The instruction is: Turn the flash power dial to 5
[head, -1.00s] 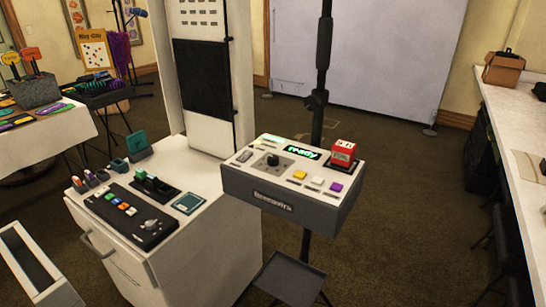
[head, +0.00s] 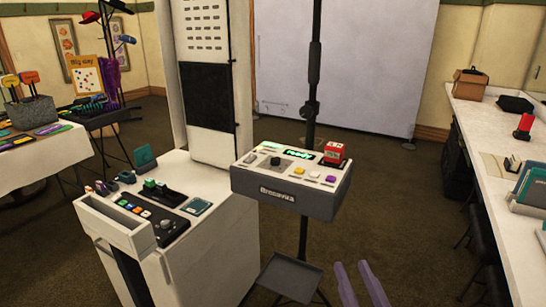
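A white-topped control box (head: 291,190) on a black stand is in the middle of the head view. A black round dial (head: 275,161) sits on its top, left of centre; its setting is too small to read. The box also carries a lit green display (head: 299,153), a red block (head: 334,153) and yellow, white and purple buttons. A second knob (head: 165,225) is on the black panel on the white cabinet. My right gripper (head: 353,266) shows at the bottom edge as two purple-grey fingers, apart and empty, below the box and clear of it. My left gripper is out of view.
The white cabinet (head: 205,258) stands left of the box, with small items on top. A small dark tray (head: 290,278) is on the stand below the box. A long white counter (head: 490,140) runs along the right. Open carpet lies between box and counter.

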